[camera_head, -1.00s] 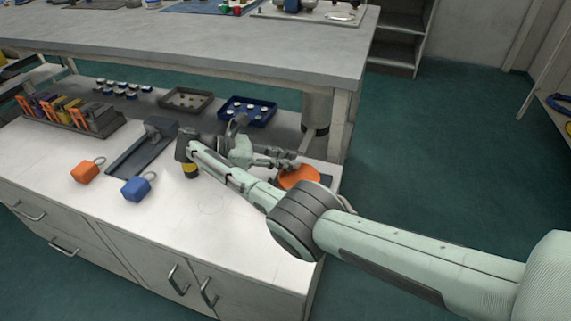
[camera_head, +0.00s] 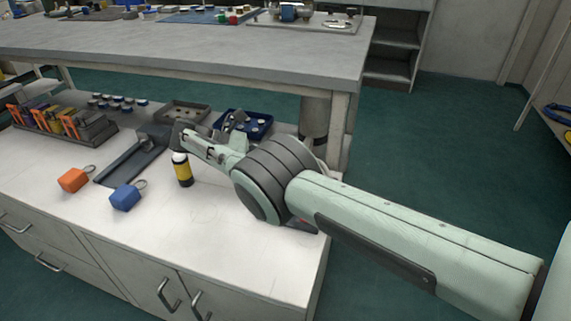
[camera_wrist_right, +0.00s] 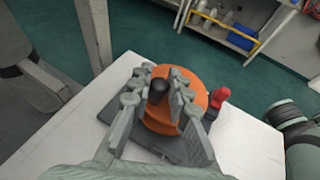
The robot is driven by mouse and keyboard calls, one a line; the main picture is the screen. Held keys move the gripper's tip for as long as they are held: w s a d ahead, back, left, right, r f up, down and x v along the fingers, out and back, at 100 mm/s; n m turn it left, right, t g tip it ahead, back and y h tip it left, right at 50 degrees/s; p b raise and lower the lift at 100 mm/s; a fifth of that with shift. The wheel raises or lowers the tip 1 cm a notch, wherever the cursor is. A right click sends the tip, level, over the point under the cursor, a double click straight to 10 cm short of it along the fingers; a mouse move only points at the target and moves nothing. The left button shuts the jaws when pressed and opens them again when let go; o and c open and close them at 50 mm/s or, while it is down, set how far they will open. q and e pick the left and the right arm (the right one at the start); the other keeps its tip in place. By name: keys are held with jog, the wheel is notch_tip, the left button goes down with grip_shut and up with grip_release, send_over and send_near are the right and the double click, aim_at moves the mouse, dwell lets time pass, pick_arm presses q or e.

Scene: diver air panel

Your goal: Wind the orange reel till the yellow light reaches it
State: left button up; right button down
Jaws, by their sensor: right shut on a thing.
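The orange reel (camera_wrist_right: 192,80) lies flat on a dark base (camera_wrist_right: 160,144) in the right wrist view, with an upright black knob (camera_wrist_right: 157,88) on it. My right gripper (camera_wrist_right: 160,74) is shut on this knob, one finger on each side. A red knob (camera_wrist_right: 220,96) stands beside the reel. In the head view my right arm hides the reel; a corner of the dark base (camera_head: 302,228) shows below the elbow. The yellow light (camera_head: 184,170), a yellow-and-black cylinder with a pale top, stands upright on the white counter (camera_head: 215,245). I cannot make out a line joining it to the reel. My left gripper is out of view.
An orange block (camera_head: 74,181) and a blue block (camera_head: 125,198), each with a ring, lie at the left. The front counter surface is clear.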

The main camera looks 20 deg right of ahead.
jog(key=c, duration=1.4)
grip_release()
jog(key=shift+c, duration=0.2)
